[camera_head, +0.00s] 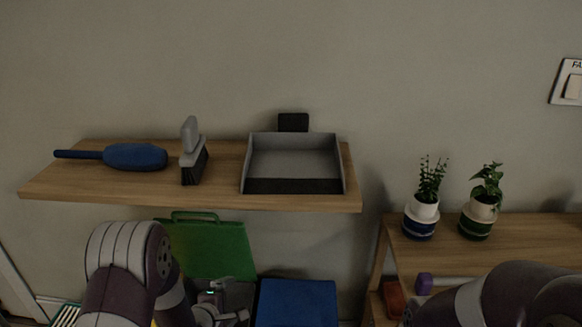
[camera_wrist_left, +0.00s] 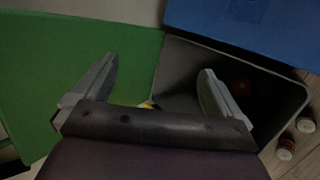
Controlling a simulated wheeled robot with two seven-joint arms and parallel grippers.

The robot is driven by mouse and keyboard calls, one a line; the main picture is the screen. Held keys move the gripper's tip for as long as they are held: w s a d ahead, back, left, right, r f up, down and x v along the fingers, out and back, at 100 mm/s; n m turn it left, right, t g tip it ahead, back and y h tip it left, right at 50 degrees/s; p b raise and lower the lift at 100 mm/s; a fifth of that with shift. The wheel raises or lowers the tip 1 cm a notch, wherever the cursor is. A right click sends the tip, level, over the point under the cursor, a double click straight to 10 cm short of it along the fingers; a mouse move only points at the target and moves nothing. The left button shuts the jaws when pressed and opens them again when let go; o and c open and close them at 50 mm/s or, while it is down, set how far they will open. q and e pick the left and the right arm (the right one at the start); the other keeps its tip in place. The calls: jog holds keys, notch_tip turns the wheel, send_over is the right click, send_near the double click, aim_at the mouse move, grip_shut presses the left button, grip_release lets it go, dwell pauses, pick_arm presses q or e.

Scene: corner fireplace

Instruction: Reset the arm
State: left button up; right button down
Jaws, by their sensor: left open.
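My left arm comes in at the bottom left of the head view, below the wall shelf. My left gripper (camera_head: 222,298) is low there, in front of a green board or lid and left of a blue one. In the left wrist view my left gripper (camera_wrist_left: 158,66) has its two fingers wide apart with nothing between them. Behind the fingers are the green panel (camera_wrist_left: 75,65) and a dark open bin (camera_wrist_left: 285,95). My right arm shows at the bottom right of the head view, but its gripper is outside the picture.
The wooden shelf (camera_head: 90,190) holds a blue duster (camera_head: 135,157), a grey brush (camera_head: 194,152) and a grey dustpan (camera_head: 293,160). The green panel (camera_head: 212,250) and blue panel (camera_head: 296,302) are below. Two potted plants (camera_head: 421,216) (camera_head: 480,216) stand on the right table (camera_head: 530,235).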

pick_arm(q)
jog(key=s+a+r+m+g+y+p, duration=0.1)
jog(key=s+r+m+g+y, duration=0.1)
jog(key=s+r+m+g, duration=0.6)
jog(key=s+a+r+m+g+y+p, duration=0.1)
jog(key=s+r+m, duration=0.3)
jog(key=s+m, duration=0.8)
notch_tip(320, 180, up, 16)
jog(key=s+n+p, duration=0.2)
jog(key=p, duration=1.4)
jog(key=shift+s+a+n, duration=0.15)
jog(key=shift+s+n, duration=0.1)
jog(key=shift+n, duration=0.15)
jog(key=shift+f, duration=0.1)
